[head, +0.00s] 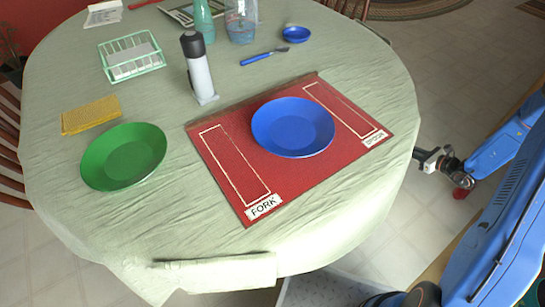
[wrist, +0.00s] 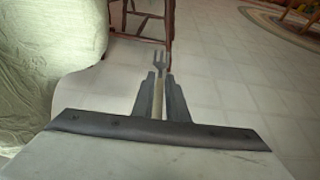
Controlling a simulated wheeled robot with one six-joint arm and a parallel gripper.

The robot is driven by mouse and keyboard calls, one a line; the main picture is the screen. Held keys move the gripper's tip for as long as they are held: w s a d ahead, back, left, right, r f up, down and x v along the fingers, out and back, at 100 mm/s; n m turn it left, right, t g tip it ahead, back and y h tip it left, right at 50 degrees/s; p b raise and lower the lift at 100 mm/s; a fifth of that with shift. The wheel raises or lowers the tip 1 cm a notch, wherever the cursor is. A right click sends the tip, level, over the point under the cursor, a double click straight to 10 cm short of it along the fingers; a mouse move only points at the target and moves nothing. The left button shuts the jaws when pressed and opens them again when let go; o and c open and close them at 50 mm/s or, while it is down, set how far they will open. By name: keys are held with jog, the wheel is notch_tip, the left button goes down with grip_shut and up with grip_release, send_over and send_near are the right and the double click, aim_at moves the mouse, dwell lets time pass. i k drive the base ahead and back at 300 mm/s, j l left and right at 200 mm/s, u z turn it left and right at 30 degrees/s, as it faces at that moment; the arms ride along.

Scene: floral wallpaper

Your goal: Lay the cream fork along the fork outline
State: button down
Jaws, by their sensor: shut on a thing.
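My gripper (wrist: 160,84) is shut on the cream fork (wrist: 158,98) in the wrist view. The cream handle lies between the two fingers, and the grey tines point away from me. In the head view my gripper (head: 433,159) is off the table's right edge, above the floor; I cannot make out the fork there. The fork outline (head: 204,131) is a pale rectangle on the left side of the red placemat (head: 221,192), with a FORK label (head: 264,206) at its near end. The outline is empty.
A blue plate (head: 293,127) sits mid-placemat, left of an empty outline labelled SPOON (head: 375,138). A green plate (head: 123,156), yellow cloth (head: 90,115), grey bottle (head: 199,70), wire rack (head: 131,57) and blue-handled utensil (head: 264,57) stand around.

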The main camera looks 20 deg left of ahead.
aim_at(228, 156)
jog(key=j+z, duration=0.15)
jog(key=z, duration=0.2)
jog(key=k+j+z, duration=0.1)
jog(key=z, duration=0.3)
jog(key=k+z, duration=0.1)
jog(key=z, duration=0.25)
jog(key=k+j, duration=1.15)
jog(key=k, duration=0.2)
